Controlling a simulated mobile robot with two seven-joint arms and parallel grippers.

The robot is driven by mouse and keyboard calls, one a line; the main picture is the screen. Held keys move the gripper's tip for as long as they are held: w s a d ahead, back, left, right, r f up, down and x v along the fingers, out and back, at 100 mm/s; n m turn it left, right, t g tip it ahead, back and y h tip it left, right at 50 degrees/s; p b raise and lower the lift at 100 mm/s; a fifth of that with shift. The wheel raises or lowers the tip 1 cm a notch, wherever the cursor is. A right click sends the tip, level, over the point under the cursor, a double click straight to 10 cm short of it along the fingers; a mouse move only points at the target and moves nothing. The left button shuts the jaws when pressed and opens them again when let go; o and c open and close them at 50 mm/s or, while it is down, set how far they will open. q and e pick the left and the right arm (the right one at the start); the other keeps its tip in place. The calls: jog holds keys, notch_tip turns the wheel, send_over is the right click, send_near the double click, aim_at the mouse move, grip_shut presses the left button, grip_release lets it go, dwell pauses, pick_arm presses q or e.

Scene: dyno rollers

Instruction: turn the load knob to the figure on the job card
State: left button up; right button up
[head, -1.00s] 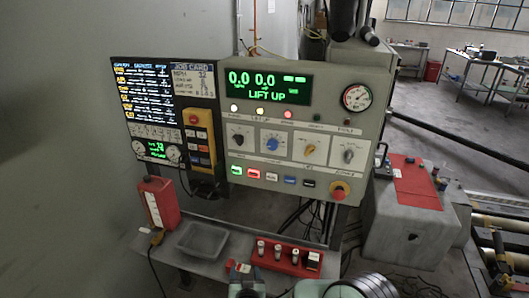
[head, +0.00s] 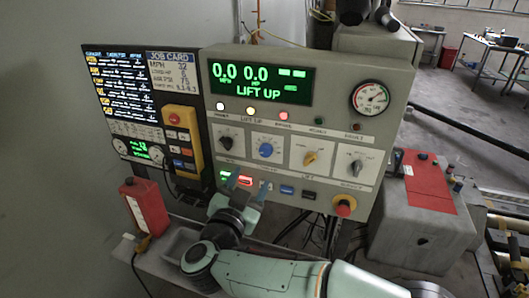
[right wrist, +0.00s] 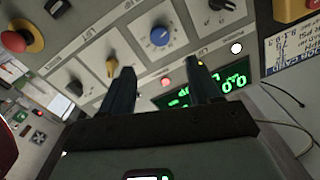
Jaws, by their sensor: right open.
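The control panel (head: 330,125) has a row of several knobs: black (head: 226,143), blue (head: 265,150), yellow (head: 310,158) and grey (head: 357,167). Their labels are too small to read surely, so I cannot tell which is the load knob. The job card (head: 173,72) is at the upper left; its top line reads MPH 32, and the lower figures are blurred. My right gripper (head: 246,184) is open and empty, before the lower button row, below the blue knob. In the right wrist view the blue knob (right wrist: 160,36) lies beyond the gap between the fingers. My left gripper is not in view.
The display (head: 262,83) reads 0.0, 0.0 and LIFT UP. A gauge (head: 370,98) is at the panel's upper right, a red stop button (head: 344,205) at its lower right. A yellow pendant (head: 183,140) and red box (head: 145,208) are at the left.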

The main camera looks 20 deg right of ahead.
aim_at(265, 152)
jog(key=p+x, duration=0.2)
jog(key=x, duration=0.9)
jog(key=shift+w, duration=0.25)
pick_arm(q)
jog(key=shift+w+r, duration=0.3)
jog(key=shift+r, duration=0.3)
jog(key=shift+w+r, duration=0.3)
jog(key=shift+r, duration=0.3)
pick_arm(e)
jog(key=c, duration=1)
